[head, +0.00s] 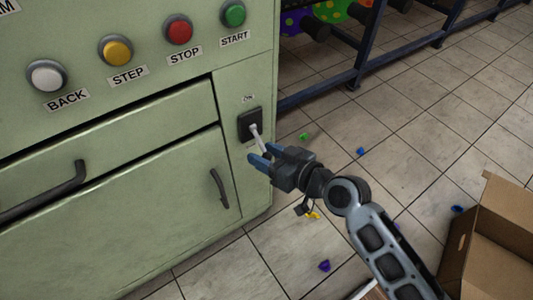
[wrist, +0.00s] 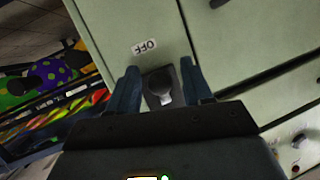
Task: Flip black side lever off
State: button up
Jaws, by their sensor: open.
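The side lever (head: 257,137) is a light metal toggle on a black plate (head: 244,125) on the green machine's front, near its right edge. It slants down and right from the plate, under an ON label (head: 248,99). My gripper (head: 262,155) is open at the lever's lower end, just below the plate. In the wrist view the black plate (wrist: 151,83) and the lever's grey knob (wrist: 161,93) show between the spread fingers (wrist: 158,67), with an upside-down OFF label (wrist: 144,47) beyond. I cannot tell whether a finger touches the lever.
BACK (head: 47,77), STEP (head: 116,51), STOP (head: 178,31) and START (head: 232,14) buttons sit above. A small dark door handle (head: 219,188) is left of my gripper. An open cardboard box (head: 500,245) stands at lower right. Small coloured bits lie on the tiled floor.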

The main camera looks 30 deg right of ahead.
jog(key=v, duration=0.7)
jog(key=shift+s, duration=0.4)
jog(key=shift+d+r, duration=0.1)
jog(key=s+d+r+h, duration=0.1)
jog(key=s+h, duration=0.2)
jog(key=s, duration=1.2)
jog(key=s+a+r, duration=0.3)
jog(key=s+r, duration=0.6)
jog(key=s, duration=0.2)
notch_tip(320, 180, up, 20)
jog(key=p, duration=1.9)
jog(key=shift+w+f+m+t+h+p, duration=0.15)
jog(key=shift+m+t+h+p, duration=0.15)
jog(key=shift+t+h, duration=0.1)
